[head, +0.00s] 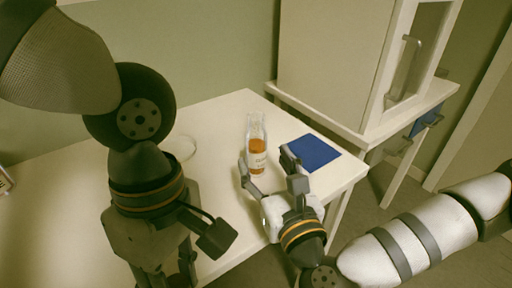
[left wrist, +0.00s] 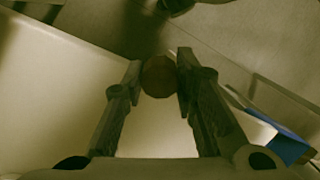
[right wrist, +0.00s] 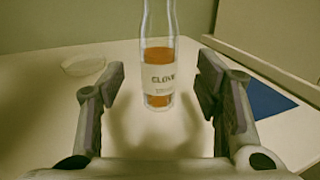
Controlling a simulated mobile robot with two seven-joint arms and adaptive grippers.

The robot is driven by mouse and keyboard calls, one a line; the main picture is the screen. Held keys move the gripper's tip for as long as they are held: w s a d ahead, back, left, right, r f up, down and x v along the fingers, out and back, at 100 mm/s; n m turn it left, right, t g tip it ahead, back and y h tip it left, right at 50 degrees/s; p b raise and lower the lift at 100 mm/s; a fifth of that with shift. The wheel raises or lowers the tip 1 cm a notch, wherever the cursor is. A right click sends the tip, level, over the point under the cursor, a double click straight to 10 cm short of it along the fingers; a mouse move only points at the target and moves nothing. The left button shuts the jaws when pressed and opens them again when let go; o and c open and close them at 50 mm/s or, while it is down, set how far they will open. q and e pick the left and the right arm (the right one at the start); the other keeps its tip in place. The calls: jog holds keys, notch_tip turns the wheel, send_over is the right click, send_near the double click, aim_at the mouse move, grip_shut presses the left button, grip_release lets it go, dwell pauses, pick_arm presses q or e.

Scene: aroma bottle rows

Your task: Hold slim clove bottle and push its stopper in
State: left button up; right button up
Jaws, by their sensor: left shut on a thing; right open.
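The slim clove bottle (head: 257,160) stands upright on the table, clear glass with orange contents and a white label; its label reads "CLOVE" in the right wrist view (right wrist: 159,79). My right gripper (head: 266,163) is open, its fingers on either side of the bottle's line; in the right wrist view the bottle stands between and just beyond the fingertips, with gaps on both sides. My left gripper (left wrist: 159,78) is shut on a round brown stopper (left wrist: 159,83). The head view does not show the stopper clearly. The bottle's top is cut off in the right wrist view.
A blue mat (head: 313,152) lies right of the bottle near the table's edge. A clear round dish (head: 183,148) is at the left. A white cabinet (head: 330,60) stands behind on a side table. The white table (head: 215,125) is otherwise mostly bare.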

aim_at(260, 150)
pick_arm(q)
jog(key=shift+r+p, duration=0.3)
jog(key=shift+r, duration=0.3)
pick_arm(e)
jog(key=x, duration=0.4)
jog(key=shift+w+a+r, duration=0.15)
jog(key=shift+w+r, duration=0.05)
jog(key=shift+r, duration=0.2)
jog(key=shift+w+a, duration=0.15)
jog(key=shift+w, duration=0.25)
grip_shut()
